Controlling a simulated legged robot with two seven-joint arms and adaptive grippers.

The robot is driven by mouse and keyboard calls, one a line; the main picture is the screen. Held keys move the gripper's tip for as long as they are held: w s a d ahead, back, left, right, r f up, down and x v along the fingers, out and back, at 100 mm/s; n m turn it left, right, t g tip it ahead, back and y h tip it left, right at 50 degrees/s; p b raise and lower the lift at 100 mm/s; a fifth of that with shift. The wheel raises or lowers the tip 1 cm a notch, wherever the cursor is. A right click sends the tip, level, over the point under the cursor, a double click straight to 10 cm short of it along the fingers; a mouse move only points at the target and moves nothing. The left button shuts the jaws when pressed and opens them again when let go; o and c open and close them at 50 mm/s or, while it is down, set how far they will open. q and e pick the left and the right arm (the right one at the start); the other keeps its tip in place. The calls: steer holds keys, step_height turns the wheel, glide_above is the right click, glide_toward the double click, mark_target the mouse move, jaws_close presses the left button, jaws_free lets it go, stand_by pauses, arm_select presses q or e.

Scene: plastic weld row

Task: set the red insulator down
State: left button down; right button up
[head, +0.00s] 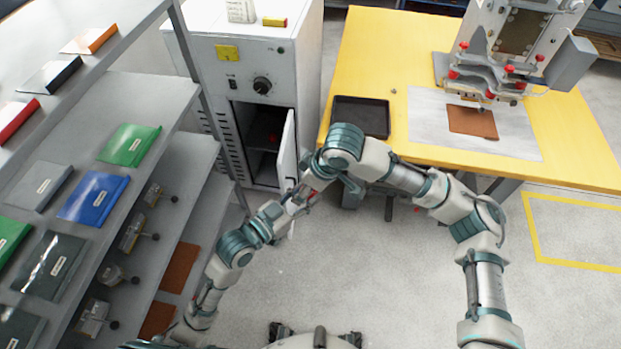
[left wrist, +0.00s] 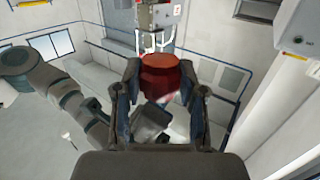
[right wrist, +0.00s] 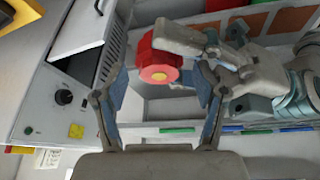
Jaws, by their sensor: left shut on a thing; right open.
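The red insulator (left wrist: 160,76) is a round red piece between the fingers of my left gripper (left wrist: 162,88), which is shut on it. In the right wrist view the insulator (right wrist: 146,58) shows a yellow centre on its end, and my left gripper (right wrist: 185,40) reaches it from behind. My right gripper (right wrist: 162,85) is open and empty, its fingers spread on either side of the view below the insulator. I cannot tell whether it touches the insulator. In the head view both grippers meet before the cabinet, and the insulator is mostly hidden there.
A white cabinet (head: 200,65) stands with its door (head: 287,150) open; a small red thing (head: 272,138) sits inside. A yellow table (head: 385,45) holds a black tray (head: 362,115), a brown sheet (head: 472,121) and a machine (head: 520,35). A grey shelf rack (head: 150,95) with colored folders is at left.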

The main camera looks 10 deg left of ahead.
steer(key=shift+f, duration=0.1)
steer(key=shift+a, duration=0.1)
steer(key=c, duration=1.2)
steer(key=o, duration=1.2)
